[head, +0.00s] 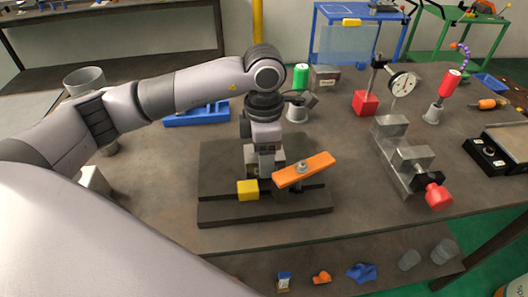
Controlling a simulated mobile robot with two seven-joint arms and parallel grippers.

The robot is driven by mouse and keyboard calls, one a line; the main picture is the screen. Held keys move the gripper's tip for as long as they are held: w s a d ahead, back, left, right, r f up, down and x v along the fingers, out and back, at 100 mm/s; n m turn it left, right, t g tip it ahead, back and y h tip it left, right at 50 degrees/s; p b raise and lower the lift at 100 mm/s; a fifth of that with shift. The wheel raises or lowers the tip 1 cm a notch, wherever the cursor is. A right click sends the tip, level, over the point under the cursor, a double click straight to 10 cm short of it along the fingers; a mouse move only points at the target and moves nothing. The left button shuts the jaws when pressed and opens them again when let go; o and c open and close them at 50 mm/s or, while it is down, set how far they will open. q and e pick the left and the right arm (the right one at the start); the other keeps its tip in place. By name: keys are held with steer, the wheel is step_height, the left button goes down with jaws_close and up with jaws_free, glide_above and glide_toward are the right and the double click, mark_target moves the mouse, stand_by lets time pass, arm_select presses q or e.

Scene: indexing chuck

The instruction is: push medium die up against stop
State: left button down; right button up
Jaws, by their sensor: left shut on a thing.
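My left gripper (264,168) points down over a dark grey slotted plate (225,212) on the bench. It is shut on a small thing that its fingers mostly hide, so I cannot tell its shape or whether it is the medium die. A yellow block (248,189) sits at the plate's front slot, just in front of the gripper. An orange bar (304,170) with a metal nut on top lies slantwise over the plate, just right of the gripper. I cannot tell which part is the stop. My right gripper is not in view.
To the right stand a stepped metal block (402,160) with a red knob (438,196), a dial gauge (403,84) on a red base and a red-handled tool (449,83). A blue rack (198,115) lies behind my left arm.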

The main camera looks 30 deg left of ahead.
arm_select(q)
steer(key=shift+s+d, duration=0.1)
steer(key=shift+s, duration=0.05)
steer(key=shift+s+d, duration=0.45)
steer(key=shift+s, duration=0.15)
steer(key=shift+s+d, duration=0.25)
stand_by(0.8)
steer(key=shift+c, duration=0.7)
jaws_free()
step_height(320, 180, up, 7)
steer(key=shift+r+b, duration=0.1)
steer(key=shift+b, duration=0.35)
steer(key=shift+s, duration=0.15)
